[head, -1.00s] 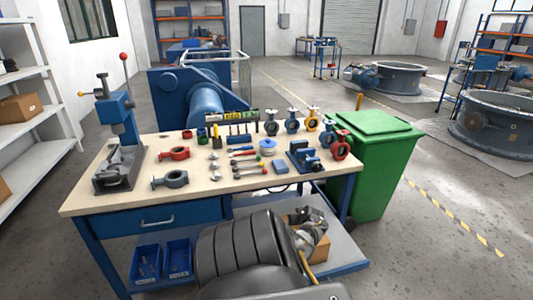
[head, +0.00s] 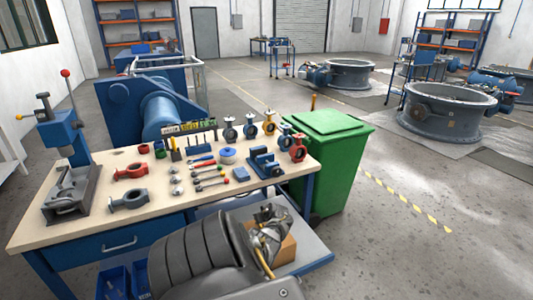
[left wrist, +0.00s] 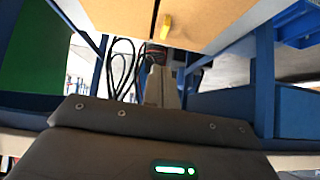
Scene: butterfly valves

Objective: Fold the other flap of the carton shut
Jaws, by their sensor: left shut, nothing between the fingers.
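The cardboard carton (head: 285,249) sits on the bench's lower shelf in the head view, partly hidden behind my left arm and gripper. My left gripper (head: 266,222) is shut and empty, in front of the carton as seen from the head. In the left wrist view, tan carton panels (left wrist: 205,22) fill the top, with a dark seam between them and a small yellow piece (left wrist: 166,27) beside it. My left gripper's grey fingers (left wrist: 160,84) are together just below the panels; I cannot tell whether they touch. The flaps' angles are unclear. My right gripper is not in view.
The workbench top (head: 90,228) holds valves and tools above the lower shelf (head: 310,258). A green bin (head: 325,165) stands at the bench's right end. Blue bins (head: 113,283) sit at the lower left.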

